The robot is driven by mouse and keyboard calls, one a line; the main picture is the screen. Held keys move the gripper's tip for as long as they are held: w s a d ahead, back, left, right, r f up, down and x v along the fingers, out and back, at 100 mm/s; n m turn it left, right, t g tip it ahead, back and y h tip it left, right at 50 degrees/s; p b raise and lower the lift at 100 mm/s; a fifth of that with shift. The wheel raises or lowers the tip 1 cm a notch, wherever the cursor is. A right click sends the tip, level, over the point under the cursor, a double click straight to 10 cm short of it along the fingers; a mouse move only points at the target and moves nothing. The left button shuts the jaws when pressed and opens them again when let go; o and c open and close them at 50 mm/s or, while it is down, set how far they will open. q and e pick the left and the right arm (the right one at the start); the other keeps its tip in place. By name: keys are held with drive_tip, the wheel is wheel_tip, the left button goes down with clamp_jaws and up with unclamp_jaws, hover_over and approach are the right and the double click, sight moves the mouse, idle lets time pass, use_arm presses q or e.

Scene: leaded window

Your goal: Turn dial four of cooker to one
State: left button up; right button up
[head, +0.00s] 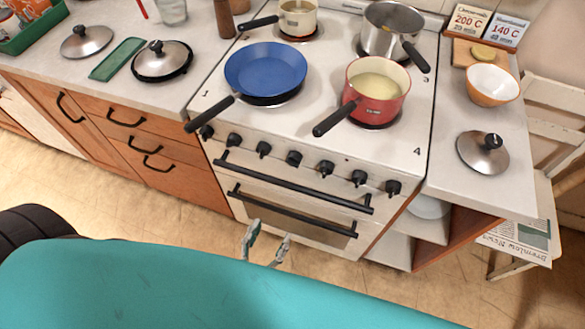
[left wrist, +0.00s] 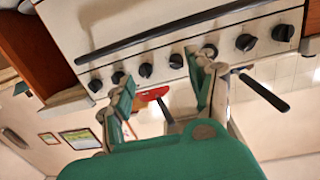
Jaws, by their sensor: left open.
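The white cooker (head: 330,120) has a row of black dials along its front edge. The middle dial (head: 293,158) and the one to its right (head: 326,168) show clearly; which one is dial four and its setting are too small to read. My left gripper (head: 265,240) is open and empty, low in front of the oven door and apart from the dials. In the left wrist view, upside down, its fingers (left wrist: 167,80) frame the middle dial (left wrist: 176,61) and a neighbouring dial (left wrist: 145,70). My right gripper is not in view.
A red saucepan (head: 378,90) and a blue frying pan (head: 265,72) stand on the hob, their handles reaching out over the front edge near the dials. The oven handles (head: 290,182) stick out below. Wooden drawers (head: 130,140) stand to the left. Open floor lies in front.

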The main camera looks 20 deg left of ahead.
use_arm(q)
drive_tip(key=n+t+y, duration=0.1)
approach(291, 164)
drive_tip(key=w+p, duration=0.1)
drive_tip(key=w, duration=0.5)
drive_tip(key=w+p, duration=0.1)
drive_tip(key=w, duration=0.3)
drive_tip(key=shift+d+f+p, duration=0.25)
drive_tip(key=shift+f+p, duration=0.05)
drive_tip(key=shift+f, duration=0.1)
drive_tip(key=c, duration=1.1)
drive_tip(key=shift+c, duration=0.2)
